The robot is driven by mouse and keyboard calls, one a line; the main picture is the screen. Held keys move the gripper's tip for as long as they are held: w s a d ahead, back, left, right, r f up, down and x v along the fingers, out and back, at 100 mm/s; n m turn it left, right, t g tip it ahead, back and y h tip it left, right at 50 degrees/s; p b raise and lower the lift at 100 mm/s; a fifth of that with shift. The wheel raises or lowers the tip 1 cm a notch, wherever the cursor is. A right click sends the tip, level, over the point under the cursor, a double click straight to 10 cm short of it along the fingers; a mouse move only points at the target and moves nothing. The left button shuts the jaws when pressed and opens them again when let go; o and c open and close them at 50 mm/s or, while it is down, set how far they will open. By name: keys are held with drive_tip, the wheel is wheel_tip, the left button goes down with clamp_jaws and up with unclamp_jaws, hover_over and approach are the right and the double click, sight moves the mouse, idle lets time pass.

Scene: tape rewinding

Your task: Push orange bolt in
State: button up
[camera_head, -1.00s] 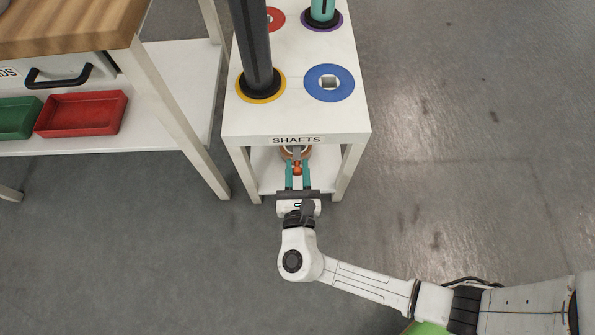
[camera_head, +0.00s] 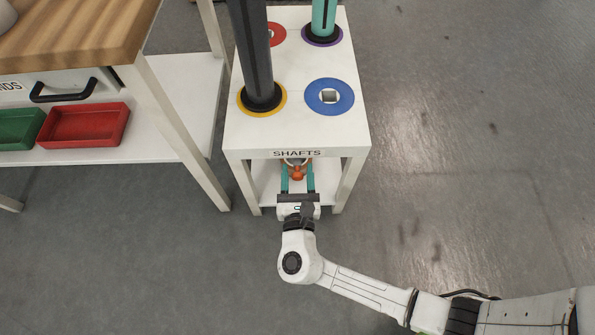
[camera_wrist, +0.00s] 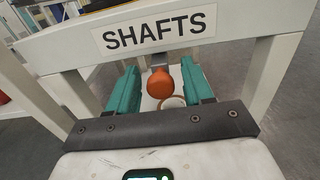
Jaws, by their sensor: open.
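The orange bolt (camera_head: 297,173) is under the front of the white stand marked SHAFTS. In the wrist view the orange bolt (camera_wrist: 161,83) shows its rounded end, with a grey metal part behind it. My gripper (camera_head: 298,183) reaches into the open front of the stand, below the label. Its two teal fingers are apart, one on each side of the bolt; they also show in the wrist view, with my gripper (camera_wrist: 162,88) open around it. I cannot tell whether either finger touches the bolt. An orange-brown ring shape lies behind or below the bolt, partly hidden.
The stand (camera_head: 300,137) has legs close on both sides of my gripper. On its top are a dark shaft (camera_head: 258,60), a teal shaft (camera_head: 323,18) and a blue ring (camera_head: 330,97). A workbench with a red tray (camera_head: 84,126) stands at left. The floor at right is clear.

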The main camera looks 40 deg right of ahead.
drive_tip(key=p+v, duration=0.2)
drive_tip(key=v, duration=0.8)
drive_tip(key=shift+s+a+p, duration=0.15)
drive_tip(key=shift+s+p, duration=0.05)
drive_tip(key=shift+p, duration=0.1)
